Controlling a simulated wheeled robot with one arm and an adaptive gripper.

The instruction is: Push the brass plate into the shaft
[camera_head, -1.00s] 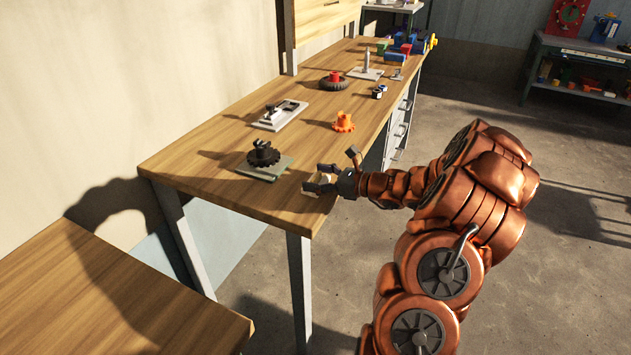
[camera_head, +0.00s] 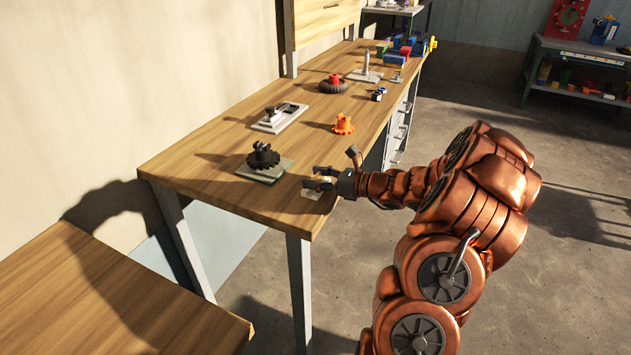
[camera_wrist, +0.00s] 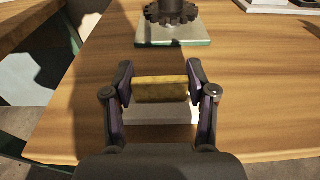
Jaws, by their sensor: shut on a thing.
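My gripper (camera_head: 318,178) is over the near right edge of the long bench. In the wrist view my gripper (camera_wrist: 160,84) is shut on the brass plate (camera_wrist: 160,90), a yellow-brown bar lying crosswise between the two fingertips. A pale flat block (camera_wrist: 160,112) lies below it on the bench; it also shows in the head view (camera_head: 312,194). A black toothed gear with a hub (camera_head: 263,157) stands on a grey-green plate (camera_head: 262,174), to the left of the gripper; in the wrist view it is ahead, cut off at the top (camera_wrist: 172,14). I cannot tell which part is the shaft.
A grey fixture (camera_head: 280,117), an orange gear (camera_head: 343,124), a black wheel with a red hub (camera_head: 334,84) and a post on a base (camera_head: 366,65) stand farther along the bench (camera_head: 215,143). Bare wood separates my gripper from the black gear's plate.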

